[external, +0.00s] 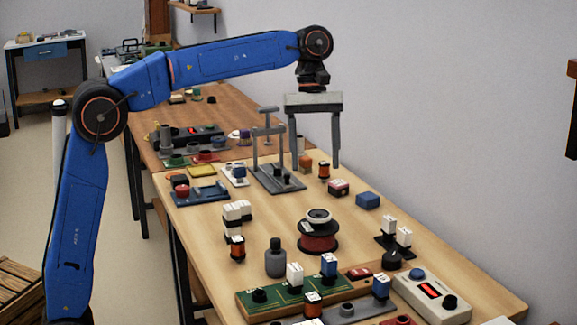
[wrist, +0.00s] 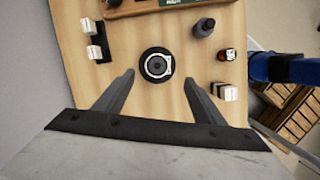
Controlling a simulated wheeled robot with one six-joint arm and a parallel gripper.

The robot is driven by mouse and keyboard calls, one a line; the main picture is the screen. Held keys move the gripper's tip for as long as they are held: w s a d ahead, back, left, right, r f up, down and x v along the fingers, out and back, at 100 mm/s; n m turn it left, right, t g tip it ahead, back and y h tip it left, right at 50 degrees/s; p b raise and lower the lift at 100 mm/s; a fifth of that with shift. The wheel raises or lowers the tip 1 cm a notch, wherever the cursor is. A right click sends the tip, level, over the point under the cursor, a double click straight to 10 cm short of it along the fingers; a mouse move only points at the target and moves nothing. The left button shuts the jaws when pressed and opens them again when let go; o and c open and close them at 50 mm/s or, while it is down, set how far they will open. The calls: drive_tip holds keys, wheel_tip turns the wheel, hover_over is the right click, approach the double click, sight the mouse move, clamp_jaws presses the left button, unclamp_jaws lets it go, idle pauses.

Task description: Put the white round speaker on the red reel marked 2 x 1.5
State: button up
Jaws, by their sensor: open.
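The red reel (external: 318,243) with black flanges stands upright in the middle of the near table. The white round speaker (external: 318,215), with a dark centre, sits on top of the reel. In the wrist view the speaker (wrist: 157,66) shows as a white ring, roughly centred inside the reel's black top flange (wrist: 144,58). The reel's marking is too small to read. My gripper (external: 315,168) is open and empty, its fingers pointing down, well above the table and apart from the speaker. In the wrist view its fingertips (wrist: 160,78) lie on either side of the speaker's near edge.
A dark grey bottle (external: 275,260) stands left of the reel. A green board (external: 275,296) with parts lies in front. White switches (external: 396,233), a blue block (external: 368,201) and a grey control box (external: 432,296) are to the right. A grey stand (external: 277,178) is behind. Bare wood surrounds the reel.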

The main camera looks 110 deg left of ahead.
drive_tip(key=s+d+f+m+y, duration=0.15)
drive_tip(key=s+d+m, duration=0.25)
drive_tip(key=d, duration=0.5)
drive_tip(key=s+d+f+m+t, duration=0.1)
drive_tip(key=s+d+f+m, duration=0.25)
drive_tip(key=d, duration=0.55)
drive_tip(key=s+d+f+m+y, duration=0.1)
drive_tip(key=s+d+m, duration=0.25)
drive_tip(key=d, duration=0.55)
drive_tip(key=s+d+f+m+t, duration=0.1)
drive_tip(key=s+d+f+m, duration=0.5)
drive_tip(key=s+f, duration=0.2)
drive_tip(key=s+d+f+m+t, duration=0.1)
drive_tip(key=s+d+f+m, duration=0.5)
drive_tip(key=s+f, duration=0.3)
drive_tip(key=shift+s+d+f+m, duration=0.2)
drive_tip(key=shift+f+m, duration=0.1)
drive_tip(key=shift+f, duration=0.15)
